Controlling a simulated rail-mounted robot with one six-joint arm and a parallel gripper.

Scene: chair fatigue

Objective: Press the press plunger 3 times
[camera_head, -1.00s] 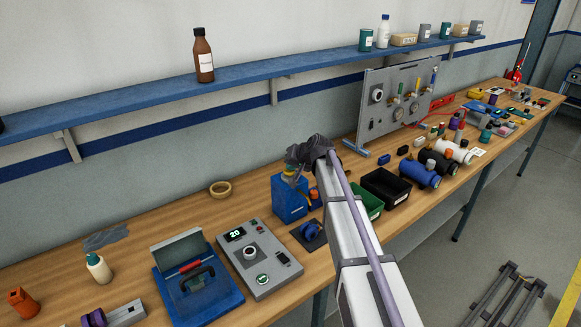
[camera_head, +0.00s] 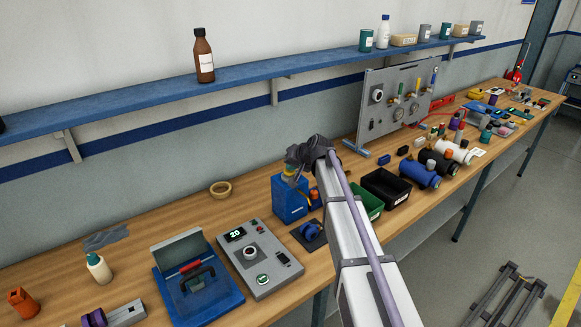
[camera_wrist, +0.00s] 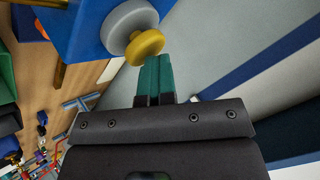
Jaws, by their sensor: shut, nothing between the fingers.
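The press is a blue block (camera_head: 289,203) standing on the bench beneath my gripper in the head view. In the wrist view its blue body (camera_wrist: 85,22) fills the top left, with a grey collar (camera_wrist: 124,22) and a yellow plunger cap (camera_wrist: 146,43) on it. My gripper (camera_wrist: 154,58) is shut and empty, its teal fingertips right at the yellow cap. I cannot tell whether they touch it. In the head view my wrist hides the fingertips and part of the press top.
A grey control box (camera_head: 260,258) showing 20 and a blue open case (camera_head: 197,280) stand to the left. Green and black bins (camera_head: 386,188) lie to the right of my arm. A grey panel (camera_head: 395,102) stands behind, and a blue shelf (camera_head: 250,74) runs above.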

